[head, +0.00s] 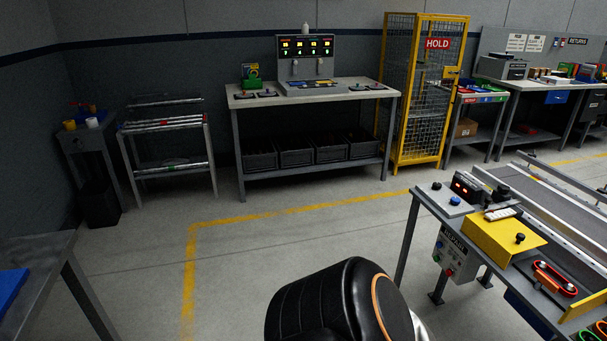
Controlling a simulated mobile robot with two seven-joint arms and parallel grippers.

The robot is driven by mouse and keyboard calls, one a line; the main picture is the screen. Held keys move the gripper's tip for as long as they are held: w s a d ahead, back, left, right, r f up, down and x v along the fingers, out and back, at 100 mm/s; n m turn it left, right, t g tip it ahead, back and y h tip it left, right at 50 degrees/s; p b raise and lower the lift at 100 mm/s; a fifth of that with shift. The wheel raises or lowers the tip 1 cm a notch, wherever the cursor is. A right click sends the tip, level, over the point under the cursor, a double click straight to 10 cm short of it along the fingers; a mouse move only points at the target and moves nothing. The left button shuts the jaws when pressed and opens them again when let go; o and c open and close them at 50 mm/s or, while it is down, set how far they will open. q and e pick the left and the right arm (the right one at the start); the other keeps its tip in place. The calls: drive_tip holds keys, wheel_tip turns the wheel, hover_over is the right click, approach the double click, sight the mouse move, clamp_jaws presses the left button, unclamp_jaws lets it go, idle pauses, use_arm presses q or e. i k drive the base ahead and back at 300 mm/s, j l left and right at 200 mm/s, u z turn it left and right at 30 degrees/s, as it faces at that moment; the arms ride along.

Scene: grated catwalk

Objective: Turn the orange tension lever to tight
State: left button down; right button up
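No part that I can clearly tell to be the orange tension lever is in view. A red-orange piece (553,279) lies on the conveyor bench at the lower right, beside a yellow cover (503,243) with a black knob. I cannot tell whether it is the lever, or which way it is set. Neither of my grippers is in view; only a black arm link of mine with an orange ring shows at the bottom middle.
The conveyor (555,215) runs along the right, with a control box (455,255) under its bench. A workbench (315,92), a yellow mesh HOLD cage (423,100) and a rack (165,125) stand along the back. The floor between is clear, with a yellow line.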

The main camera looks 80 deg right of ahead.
sight(541, 279)
drive_tip(key=z, duration=4.25)
